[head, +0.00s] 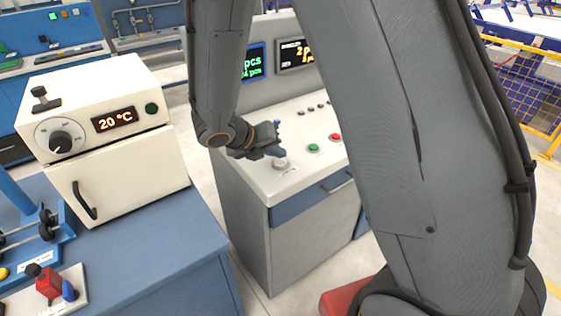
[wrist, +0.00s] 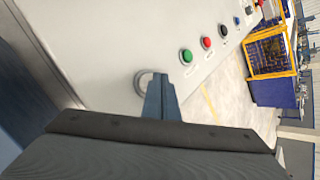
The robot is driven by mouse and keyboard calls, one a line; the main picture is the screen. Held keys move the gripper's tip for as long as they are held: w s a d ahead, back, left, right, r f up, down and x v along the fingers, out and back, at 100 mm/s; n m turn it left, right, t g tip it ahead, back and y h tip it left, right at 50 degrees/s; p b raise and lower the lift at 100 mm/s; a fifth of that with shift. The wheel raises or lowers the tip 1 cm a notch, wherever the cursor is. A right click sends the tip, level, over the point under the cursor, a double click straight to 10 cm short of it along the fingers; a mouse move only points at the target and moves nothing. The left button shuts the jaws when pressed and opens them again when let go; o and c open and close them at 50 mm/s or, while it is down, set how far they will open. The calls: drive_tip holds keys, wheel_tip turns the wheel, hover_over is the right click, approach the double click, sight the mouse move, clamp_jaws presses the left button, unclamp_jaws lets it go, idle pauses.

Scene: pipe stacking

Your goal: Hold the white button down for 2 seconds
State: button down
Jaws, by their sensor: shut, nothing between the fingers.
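The white button (head: 281,165) is a pale round knob near the left front corner of the console top. In the wrist view the white button (wrist: 141,80) shows as a pale ring, partly hidden behind my fingers. My gripper (head: 279,152) is shut and empty, with its blue fingertips right at the button's top. In the wrist view my gripper (wrist: 158,88) overlaps the button's right side. I cannot tell whether the fingertips touch or press it.
A green button (head: 313,148) and a red button (head: 335,137) sit to the right on the console (head: 262,180). Two displays stand behind, partly hidden by my arm. A white oven-like box (head: 110,130) stands on the blue bench at left.

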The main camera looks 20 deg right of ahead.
sight(278, 163)
drive_tip(key=shift+f, duration=0.6)
idle(0.7)
drive_tip(key=shift+r, duration=0.1)
idle(2.5)
drive_tip(key=shift+r+p, duration=0.65)
drive_tip(key=shift+r, duration=0.1)
wheel_tip(278, 163, up, 5)
drive_tip(key=p, duration=0.4)
drive_tip(key=shift+p, duration=0.4)
drive_tip(key=shift+s, duration=0.1)
